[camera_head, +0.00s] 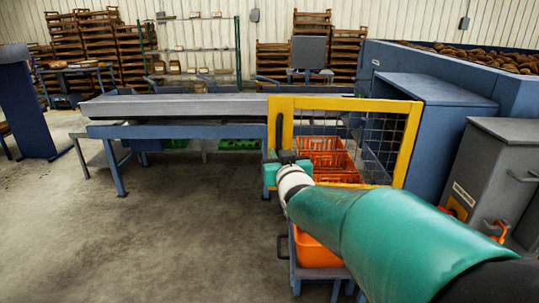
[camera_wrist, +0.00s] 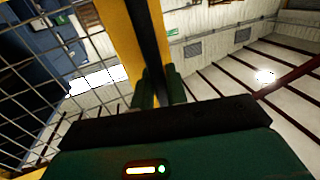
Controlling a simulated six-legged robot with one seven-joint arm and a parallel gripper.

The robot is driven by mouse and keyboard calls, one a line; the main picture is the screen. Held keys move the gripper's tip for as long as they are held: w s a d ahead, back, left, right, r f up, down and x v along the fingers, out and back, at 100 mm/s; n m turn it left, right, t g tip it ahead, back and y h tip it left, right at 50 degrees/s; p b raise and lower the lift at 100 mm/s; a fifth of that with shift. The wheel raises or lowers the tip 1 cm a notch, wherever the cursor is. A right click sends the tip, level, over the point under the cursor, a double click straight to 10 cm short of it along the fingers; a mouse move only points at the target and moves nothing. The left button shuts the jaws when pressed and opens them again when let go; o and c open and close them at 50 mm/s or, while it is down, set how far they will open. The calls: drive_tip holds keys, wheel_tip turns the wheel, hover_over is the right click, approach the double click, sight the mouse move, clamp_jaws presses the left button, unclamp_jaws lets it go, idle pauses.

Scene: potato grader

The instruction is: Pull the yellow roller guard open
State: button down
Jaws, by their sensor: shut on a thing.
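The yellow roller guard (camera_head: 412,145) is a yellow frame with dark wire mesh, right of centre in the head view. Orange crates show through and below it. Its left upright carries a dark vertical handle (camera_head: 278,131). My gripper (camera_head: 284,157) is at the lower end of this handle. In the wrist view the two green fingers of my gripper (camera_wrist: 159,80) are closed around the dark handle bar (camera_wrist: 153,35), beside the yellow upright (camera_wrist: 118,38). I cannot tell how far the guard is swung from its frame. The rollers are not clearly visible.
A grey conveyor (camera_head: 190,106) on a blue frame runs left from the guard. Orange crates (camera_head: 322,152) stand behind the mesh. A blue cabinet (camera_head: 440,135) and a grey box (camera_head: 490,165) stand close on the right. The concrete floor (camera_head: 170,230) at front left is clear.

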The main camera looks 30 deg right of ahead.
drive_tip(key=shift+w, duration=0.1)
idle(0.4)
drive_tip(key=c, duration=1.8)
unclamp_jaws()
drive_tip(key=v, duration=0.7)
drive_tip(key=shift+s, duration=0.3)
